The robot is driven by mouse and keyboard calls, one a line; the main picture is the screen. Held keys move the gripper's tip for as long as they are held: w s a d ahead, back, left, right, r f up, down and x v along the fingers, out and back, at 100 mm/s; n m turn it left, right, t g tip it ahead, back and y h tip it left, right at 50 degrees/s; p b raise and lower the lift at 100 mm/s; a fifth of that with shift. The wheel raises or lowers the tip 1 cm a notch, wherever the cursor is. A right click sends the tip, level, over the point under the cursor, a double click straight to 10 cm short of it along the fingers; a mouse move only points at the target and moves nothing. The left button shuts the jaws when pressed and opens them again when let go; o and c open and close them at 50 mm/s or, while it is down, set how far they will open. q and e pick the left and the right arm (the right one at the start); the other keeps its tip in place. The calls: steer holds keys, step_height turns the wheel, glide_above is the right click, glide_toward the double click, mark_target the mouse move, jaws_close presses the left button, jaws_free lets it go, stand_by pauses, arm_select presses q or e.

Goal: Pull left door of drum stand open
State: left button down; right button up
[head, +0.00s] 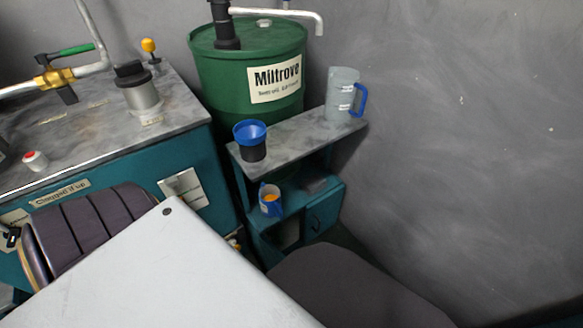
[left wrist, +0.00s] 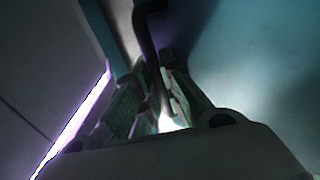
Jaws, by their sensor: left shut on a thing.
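The drum stand (head: 300,135) is a teal stand with a grey top, right of centre in the head view. Its lower cabinet has a teal right door (head: 324,212) with a small dark handle. To the left of it a greyish area shows, and I cannot tell whether it is an opening. The left door is not clear there, partly blocked by my pale arm part. In the left wrist view my left gripper (left wrist: 155,95) is shut on a dark bent handle (left wrist: 150,45), beside a teal panel (left wrist: 250,60). My right gripper is not in view.
A green drum (head: 225,80) stands behind the stand. A grey jug (head: 341,95) and a blue funnel (head: 250,132) are on its top, and an oil cup (head: 270,200) sits lower. A teal workbench (head: 140,165) is at left, a wall at right.

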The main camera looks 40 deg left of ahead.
arm_select(q)
steer(key=shift+s+a, duration=0.2)
steer(key=shift+s, duration=0.3)
steer(key=c, duration=1.8)
jaws_free()
steer(key=shift+r, duration=0.25)
